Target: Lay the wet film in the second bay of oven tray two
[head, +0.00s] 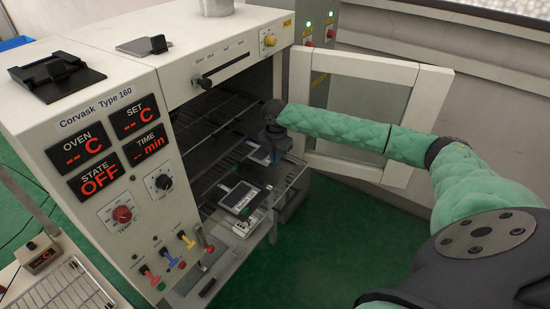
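The oven (95,130) stands with its glass door (352,110) swung open to the right. A wire tray (291,178) sticks out of the lower part of its chamber. A dark rectangular piece with a pale border (238,195) lies at the front of this tray, above a small label I cannot read surely. Another pale and bluish piece (258,152) lies farther back, close to my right gripper (276,156). I cannot tell which piece is the wet film. My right gripper points down over the tray; its fingertips are too small and dark to read. My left gripper is out of view.
An upper wire rack (208,122) is inside the chamber. Coloured levers (187,240) and knobs line the oven's front. A black holder (55,75) and a small grey plate (144,46) lie on top. Another wire rack (62,291) is at lower left.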

